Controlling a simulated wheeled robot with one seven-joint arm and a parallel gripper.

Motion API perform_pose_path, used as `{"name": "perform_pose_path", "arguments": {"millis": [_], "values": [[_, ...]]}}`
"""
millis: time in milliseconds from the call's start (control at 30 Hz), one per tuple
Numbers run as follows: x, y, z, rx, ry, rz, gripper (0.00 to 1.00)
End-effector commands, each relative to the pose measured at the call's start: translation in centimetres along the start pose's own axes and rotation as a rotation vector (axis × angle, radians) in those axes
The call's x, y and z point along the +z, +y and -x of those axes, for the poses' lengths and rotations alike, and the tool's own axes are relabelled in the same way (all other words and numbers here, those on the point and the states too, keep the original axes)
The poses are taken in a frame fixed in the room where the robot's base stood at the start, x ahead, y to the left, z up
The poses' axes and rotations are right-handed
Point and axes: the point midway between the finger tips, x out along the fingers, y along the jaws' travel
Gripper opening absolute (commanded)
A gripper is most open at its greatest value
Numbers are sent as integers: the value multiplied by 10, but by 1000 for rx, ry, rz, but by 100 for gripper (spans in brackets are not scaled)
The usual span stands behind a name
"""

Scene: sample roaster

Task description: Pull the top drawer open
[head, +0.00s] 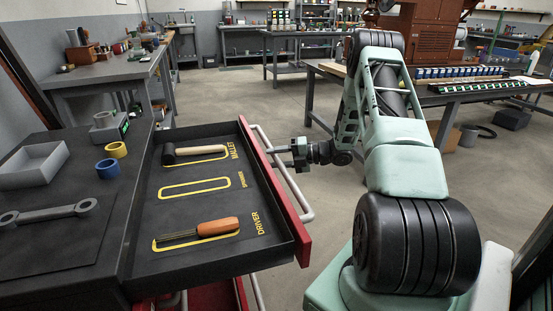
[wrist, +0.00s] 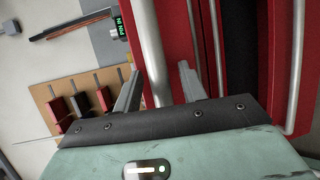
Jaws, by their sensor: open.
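The top drawer (head: 285,215) is out from the cabinet, with its red front and black tray in the head view. The tray holds a mallet (head: 195,153) and a screwdriver (head: 200,231) in yellow outlines; the spanner outline between them is empty. A grey bar handle (head: 295,190) runs along the drawer front and also shows in the wrist view (wrist: 151,45). My gripper (head: 283,152) is at the handle's far half. In the wrist view, my gripper's open fingers (wrist: 159,78) stand on either side of the bar, with gaps showing.
On the cabinet top are a spanner (head: 48,212), a grey tray (head: 35,163), blue tape (head: 107,168) and yellow tape (head: 116,149). A bench (head: 475,97) with a long rack stands at the right. Open floor (head: 250,95) lies beyond the drawer.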

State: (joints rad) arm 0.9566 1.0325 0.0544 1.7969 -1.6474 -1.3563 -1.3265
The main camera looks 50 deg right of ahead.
Motion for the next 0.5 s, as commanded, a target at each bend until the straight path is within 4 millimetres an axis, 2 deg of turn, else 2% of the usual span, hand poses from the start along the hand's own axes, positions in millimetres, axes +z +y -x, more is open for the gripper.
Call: {"name": "perform_pose_path", "arguments": {"millis": [167, 500], "values": [[1, 0, 20, -3, -3, 0, 41], [1, 0, 98, -3, -5, -1, 41]]}}
